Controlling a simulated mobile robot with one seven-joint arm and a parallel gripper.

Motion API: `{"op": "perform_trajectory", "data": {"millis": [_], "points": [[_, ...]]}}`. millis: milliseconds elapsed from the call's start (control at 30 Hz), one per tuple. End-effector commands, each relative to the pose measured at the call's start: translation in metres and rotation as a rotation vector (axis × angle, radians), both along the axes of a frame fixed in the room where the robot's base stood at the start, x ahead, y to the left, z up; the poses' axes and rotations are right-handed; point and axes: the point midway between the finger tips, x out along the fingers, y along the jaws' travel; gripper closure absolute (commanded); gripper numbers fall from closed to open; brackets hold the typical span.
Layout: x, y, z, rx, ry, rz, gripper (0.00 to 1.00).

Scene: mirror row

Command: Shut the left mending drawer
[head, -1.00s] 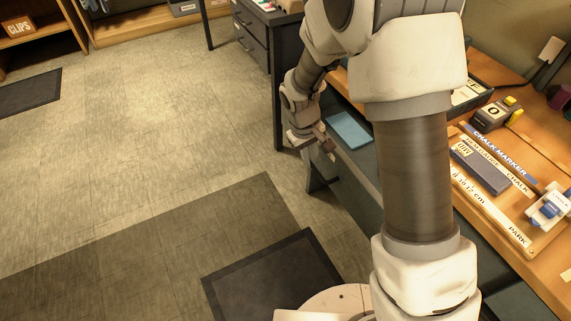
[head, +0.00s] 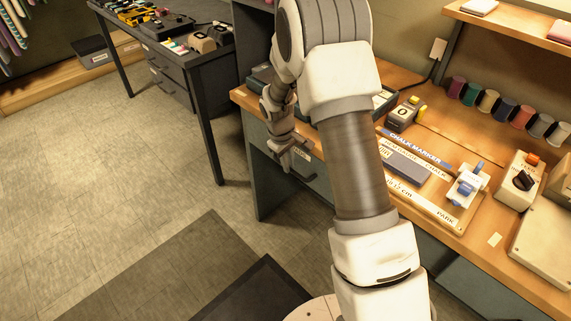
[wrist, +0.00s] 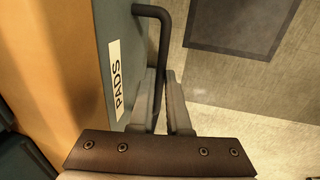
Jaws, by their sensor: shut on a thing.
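The left mending drawer, labelled PADS, has a dark teal front (head: 316,186) under the wooden worktop's front edge. In the head view no open inside shows, and its front looks close to the bench; a small gap cannot be ruled out. In the wrist view the drawer front (wrist: 106,35) stands beside the wood edge, with its white PADS label and a black bar handle (wrist: 151,12). My gripper (wrist: 163,84) is shut on this handle, one finger on each side. In the head view my gripper (head: 286,163) is at the drawer front, partly hidden by my wrist.
The worktop (head: 482,225) carries a chalk marker board, a number stamp (head: 404,115) and a switch box (head: 517,179). Thread spools (head: 505,108) line the back. A dark desk (head: 213,85) stands beyond at the left. The floor at left is clear, with dark mats.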

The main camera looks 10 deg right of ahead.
Motion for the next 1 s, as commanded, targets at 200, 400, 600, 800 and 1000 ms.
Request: {"op": "perform_trajectory", "data": {"millis": [200,400,600,800,1000], "points": [[0.003,-0.006,0.002,-0.007,-0.010,-0.003,1.00],[0.004,-0.005,0.001,-0.006,-0.011,-0.003,0.56],[0.002,-0.004,0.001,-0.005,-0.007,-0.002,0.55],[0.002,-0.001,0.012,-0.004,-0.008,-0.002,0.55],[-0.002,0.005,0.053,-0.002,-0.011,-0.001,0.55]]}}
